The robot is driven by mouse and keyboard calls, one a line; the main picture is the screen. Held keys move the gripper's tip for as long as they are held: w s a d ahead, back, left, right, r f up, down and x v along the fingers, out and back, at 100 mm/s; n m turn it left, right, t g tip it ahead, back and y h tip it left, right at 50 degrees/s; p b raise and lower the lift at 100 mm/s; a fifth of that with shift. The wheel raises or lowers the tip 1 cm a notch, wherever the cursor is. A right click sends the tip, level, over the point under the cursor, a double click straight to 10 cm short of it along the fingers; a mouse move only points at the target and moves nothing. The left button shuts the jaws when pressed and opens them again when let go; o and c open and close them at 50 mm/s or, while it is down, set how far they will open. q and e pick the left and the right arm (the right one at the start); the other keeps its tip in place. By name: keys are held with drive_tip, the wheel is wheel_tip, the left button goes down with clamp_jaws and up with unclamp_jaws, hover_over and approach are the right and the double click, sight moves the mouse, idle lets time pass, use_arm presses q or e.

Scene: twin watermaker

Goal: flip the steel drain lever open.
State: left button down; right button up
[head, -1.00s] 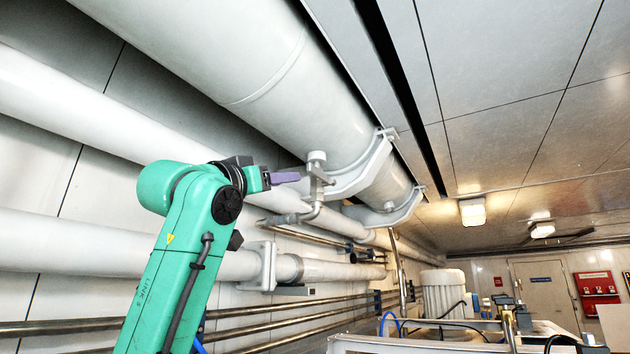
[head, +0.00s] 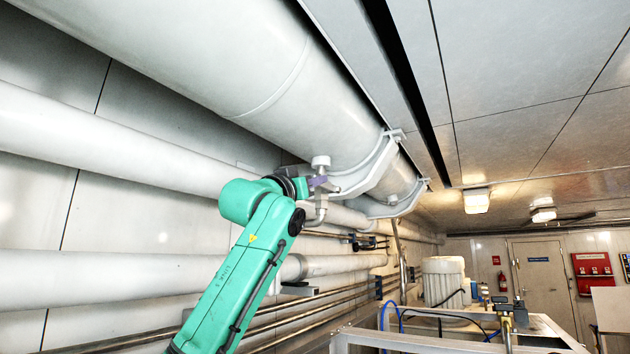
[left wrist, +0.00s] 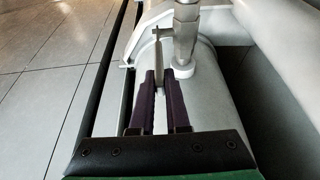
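The drain valve (head: 320,163) hangs under the large white overhead pipe, with a round pale cap at its top in the head view. In the left wrist view its steel body (left wrist: 187,38) stands just right of and beyond my fingers. The thin steel drain lever (left wrist: 158,62) runs lengthwise in line with the gap between my fingertips. My left gripper (left wrist: 158,76) has two dark purple fingers, parallel and apart, with the lever's near end between or just beyond the tips. Contact with it is not visible. In the head view the left gripper (head: 320,184) overlaps the valve. My right gripper is not in view.
The large overhead pipe (head: 270,80) and its white bracket (head: 375,165) lie close beside the gripper. More white pipes (head: 110,145) run along the left wall. A metal frame (head: 400,342) stands at the lower right. Space beneath the ceiling panels at right is open.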

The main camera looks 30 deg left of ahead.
use_arm(q)
drive_tip(key=shift+w+f, duration=0.1)
drive_tip(key=shift+f, duration=0.05)
idle(1.3)
drive_tip(key=shift+f, duration=0.1)
